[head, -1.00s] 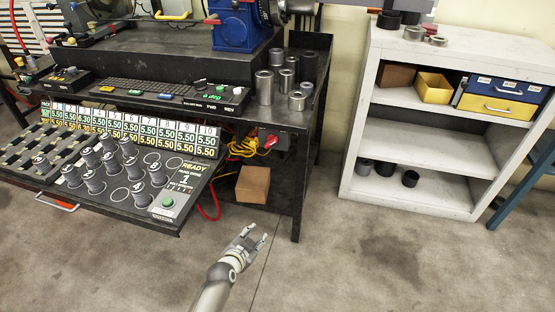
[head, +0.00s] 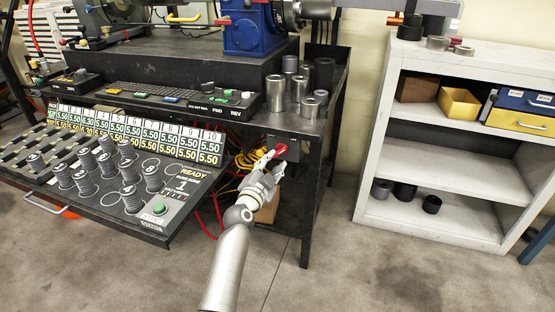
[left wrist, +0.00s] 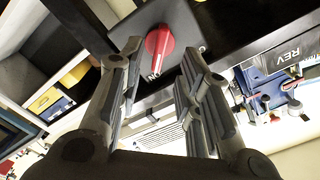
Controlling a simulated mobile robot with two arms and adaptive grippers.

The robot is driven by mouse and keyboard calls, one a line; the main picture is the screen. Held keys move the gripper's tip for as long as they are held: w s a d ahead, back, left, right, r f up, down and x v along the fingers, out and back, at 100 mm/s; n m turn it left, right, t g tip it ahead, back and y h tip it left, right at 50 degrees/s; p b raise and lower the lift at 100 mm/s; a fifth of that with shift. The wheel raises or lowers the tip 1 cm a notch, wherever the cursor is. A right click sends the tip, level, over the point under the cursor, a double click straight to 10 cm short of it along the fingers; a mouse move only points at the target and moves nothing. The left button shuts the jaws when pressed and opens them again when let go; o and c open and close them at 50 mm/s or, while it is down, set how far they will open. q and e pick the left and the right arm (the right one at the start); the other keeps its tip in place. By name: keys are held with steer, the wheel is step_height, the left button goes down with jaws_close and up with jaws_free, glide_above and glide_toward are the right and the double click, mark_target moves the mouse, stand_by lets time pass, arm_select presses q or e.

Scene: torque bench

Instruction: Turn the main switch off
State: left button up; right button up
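The main switch is a red rotary knob (left wrist: 160,42) on a dark box under the bench's right end. In the left wrist view, which is upside down, its narrow end points at the word ON. The knob also shows in the head view as a small red shape (head: 281,149), just past my left gripper (head: 268,176). In the left wrist view, my left gripper (left wrist: 162,52) is open, with one finger on each side of the knob. I cannot tell whether either finger touches it. My right gripper is not in view.
The bench leg (head: 312,205) stands just right of the switch. Yellow and red cables hang to its left.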

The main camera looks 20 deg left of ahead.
mark_target(278, 154)
arm_select(q)
steer(key=shift+w+b, duration=0.55)
steer(key=shift+w, duration=1.9)
jaws_close()
